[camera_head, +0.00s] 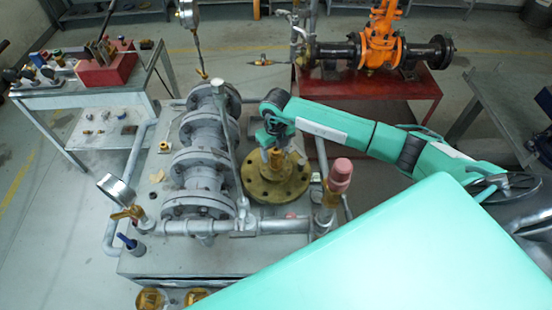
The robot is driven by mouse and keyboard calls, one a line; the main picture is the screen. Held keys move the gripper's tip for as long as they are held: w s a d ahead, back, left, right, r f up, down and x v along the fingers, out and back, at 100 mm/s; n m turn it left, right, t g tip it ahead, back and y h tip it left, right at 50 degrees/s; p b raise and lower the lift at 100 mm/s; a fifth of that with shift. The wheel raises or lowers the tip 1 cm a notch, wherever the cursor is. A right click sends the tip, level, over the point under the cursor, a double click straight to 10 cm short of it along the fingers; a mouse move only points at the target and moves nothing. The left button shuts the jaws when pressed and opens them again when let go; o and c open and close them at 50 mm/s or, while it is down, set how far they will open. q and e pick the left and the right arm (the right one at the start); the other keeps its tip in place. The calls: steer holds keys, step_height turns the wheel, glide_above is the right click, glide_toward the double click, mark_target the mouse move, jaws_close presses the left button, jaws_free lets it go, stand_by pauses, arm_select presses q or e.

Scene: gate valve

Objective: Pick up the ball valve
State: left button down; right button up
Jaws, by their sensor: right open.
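A brass flanged piece (272,190) with an upright brass stem stands on the grey workbench, right of the grey flanged pipe assembly (203,160). It looks most like the ball valve, but I cannot be sure. My right gripper (273,152) points down with its fingers open just above or around the top of the stem. I cannot tell whether they touch it. The gripper partly hides the stem top. My left gripper is not in view.
A pressure gauge (116,190) and a pink-capped fitting (340,172) stand on the pipework around the bench front. An orange valve (382,42) sits on a red table behind. A side table (80,90) holding tools is at the left.

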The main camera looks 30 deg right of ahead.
steer(key=shift+f, duration=0.15)
jaws_close()
stand_by(0.5)
steer(key=shift+w+r, duration=0.1)
steer(key=shift+r, duration=0.25)
step_height(320, 180, up, 24)
steer(key=b, duration=0.3)
steer(key=shift+b, duration=0.4)
stand_by(0.4)
